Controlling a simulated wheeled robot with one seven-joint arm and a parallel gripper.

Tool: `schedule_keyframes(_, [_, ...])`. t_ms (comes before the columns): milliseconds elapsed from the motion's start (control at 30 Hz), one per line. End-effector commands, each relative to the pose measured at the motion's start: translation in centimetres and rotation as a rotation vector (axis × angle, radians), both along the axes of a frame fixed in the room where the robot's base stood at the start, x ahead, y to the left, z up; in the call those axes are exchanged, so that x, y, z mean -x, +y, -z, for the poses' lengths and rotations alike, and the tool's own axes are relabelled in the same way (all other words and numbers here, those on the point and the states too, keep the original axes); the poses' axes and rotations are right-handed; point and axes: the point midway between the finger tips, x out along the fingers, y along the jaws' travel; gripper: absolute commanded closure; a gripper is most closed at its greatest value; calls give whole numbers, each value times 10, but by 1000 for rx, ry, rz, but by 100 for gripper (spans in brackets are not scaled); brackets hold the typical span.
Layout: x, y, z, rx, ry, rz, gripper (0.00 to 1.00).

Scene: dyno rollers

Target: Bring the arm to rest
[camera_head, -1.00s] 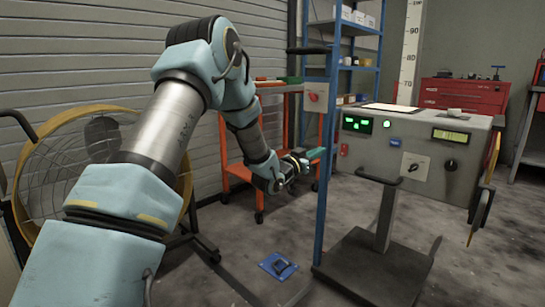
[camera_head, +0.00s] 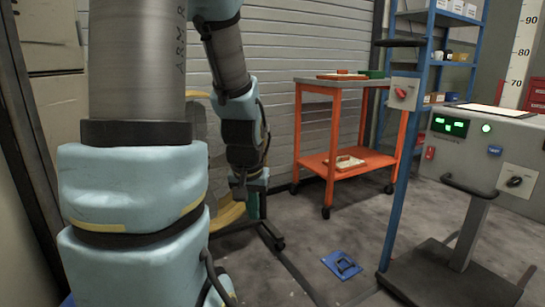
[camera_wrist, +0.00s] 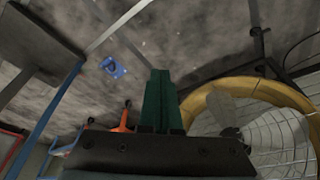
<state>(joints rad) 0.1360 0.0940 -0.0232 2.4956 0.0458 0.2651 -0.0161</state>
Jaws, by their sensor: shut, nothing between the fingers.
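My arm is folded on the left of the head view, with its forearm hanging down in front of the shutter wall. My gripper (camera_wrist: 159,76) shows in the wrist view as two green fingers pressed together, with nothing between them. In the head view only a bit of green shows low on the hanging wrist, in front of the yellow-rimmed fan, and the fingertips are hard to make out there. The gripper points down toward the floor and appears to touch nothing.
The yellow-rimmed fan (camera_wrist: 205,92) is close beside my gripper. An orange cart (camera_head: 333,155) stands to the right, then a blue post (camera_head: 403,180) and a grey control console (camera_head: 470,130). A blue floor piece (camera_head: 342,265) lies on open concrete.

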Motion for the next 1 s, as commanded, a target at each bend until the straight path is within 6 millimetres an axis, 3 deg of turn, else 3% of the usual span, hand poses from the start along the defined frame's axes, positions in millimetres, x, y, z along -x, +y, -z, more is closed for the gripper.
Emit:
schedule_keyframes(100, [47,20,0,0,118,-73,100])
schedule_keyframes(167, [62,23,-11,2,157,-92,100])
schedule_keyframes(467, [58,22,-80,0,151,-85,100])
schedule_keyframes(1000, [57,21,-246,0,149,-83,100])
